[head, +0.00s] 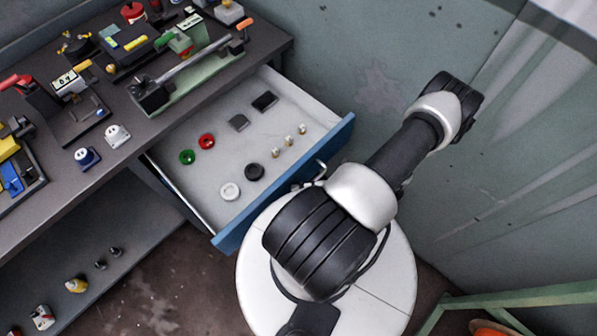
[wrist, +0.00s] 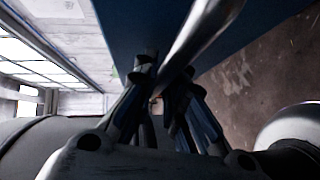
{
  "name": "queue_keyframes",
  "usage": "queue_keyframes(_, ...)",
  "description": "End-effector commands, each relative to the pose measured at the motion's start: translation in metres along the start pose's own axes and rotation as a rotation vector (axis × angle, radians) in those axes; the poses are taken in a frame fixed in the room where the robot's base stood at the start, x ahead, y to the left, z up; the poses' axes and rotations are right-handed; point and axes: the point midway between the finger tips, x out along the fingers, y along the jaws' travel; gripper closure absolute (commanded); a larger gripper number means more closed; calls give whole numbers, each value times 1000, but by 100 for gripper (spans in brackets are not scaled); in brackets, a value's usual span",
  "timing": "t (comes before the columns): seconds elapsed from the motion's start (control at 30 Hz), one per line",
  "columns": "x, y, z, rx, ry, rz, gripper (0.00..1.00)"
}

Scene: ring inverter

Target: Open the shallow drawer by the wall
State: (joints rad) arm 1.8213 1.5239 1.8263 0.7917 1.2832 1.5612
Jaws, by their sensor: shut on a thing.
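The shallow drawer (head: 222,160) stands pulled out from under the workbench, beside the wall, with its pale inside in plain view. Its blue front (head: 339,136) faces my body. The drawer's metal handle (head: 321,170) shows in part beside my arm in the head view. In the wrist view the handle (wrist: 205,30) runs as a shiny bar in front of the blue front (wrist: 128,28). My gripper (wrist: 165,75) is shut on the handle there. My arm hides the gripper in the head view.
In the drawer lie a green ring (head: 187,157), a red ring (head: 206,141), a white ring (head: 230,191), a black ring (head: 254,172), dark blocks and small pegs. The workbench (head: 238,59) holds fixtures. The wall (head: 340,60) is close on the right. A lower shelf (head: 130,225) carries small parts.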

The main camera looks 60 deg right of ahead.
Motion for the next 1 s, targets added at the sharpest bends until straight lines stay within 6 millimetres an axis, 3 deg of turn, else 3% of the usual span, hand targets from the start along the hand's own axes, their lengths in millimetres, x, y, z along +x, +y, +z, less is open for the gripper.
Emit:
queue_keyframes(0.57,-3,0,-1,-2,-3,-1,100)
queue_keyframes(0.6,-3,0,-1,-2,-3,-1,86)
queue_keyframes(0.7,-2,0,-2,-1,-3,-1,80)
queue_keyframes(1.0,-3,0,-2,0,-2,0,80)
